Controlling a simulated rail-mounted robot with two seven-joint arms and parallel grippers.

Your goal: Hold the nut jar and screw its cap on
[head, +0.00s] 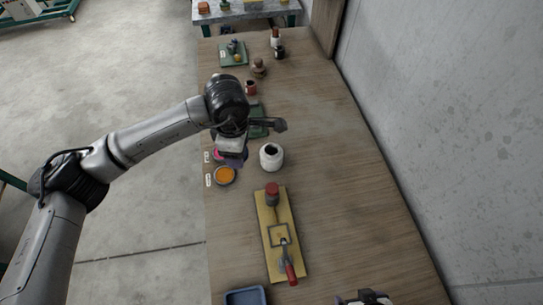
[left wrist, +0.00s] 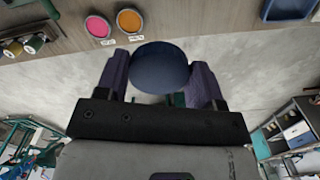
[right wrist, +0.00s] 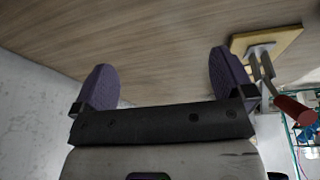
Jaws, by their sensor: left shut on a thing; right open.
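My left gripper (left wrist: 160,72) is shut on a dark blue round thing (left wrist: 160,66), seen as a disc between its purple fingers. I cannot tell whether this is the jar's cap or the jar itself. In the head view the left gripper (head: 234,153) is over the table's left edge, mostly covered by its own wrist. My right gripper (head: 365,297) is at the bottom edge of the head view. In the right wrist view it (right wrist: 163,80) is open and empty.
A yellow board (head: 268,222) with a red-handled clamp (head: 290,272) lies in front of the jar. An orange dish (head: 225,175) sits at the left edge, a blue tray (head: 246,297) at the front. Small items stand farther back. The wooden table's (head: 345,170) right side is clear up to the wall.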

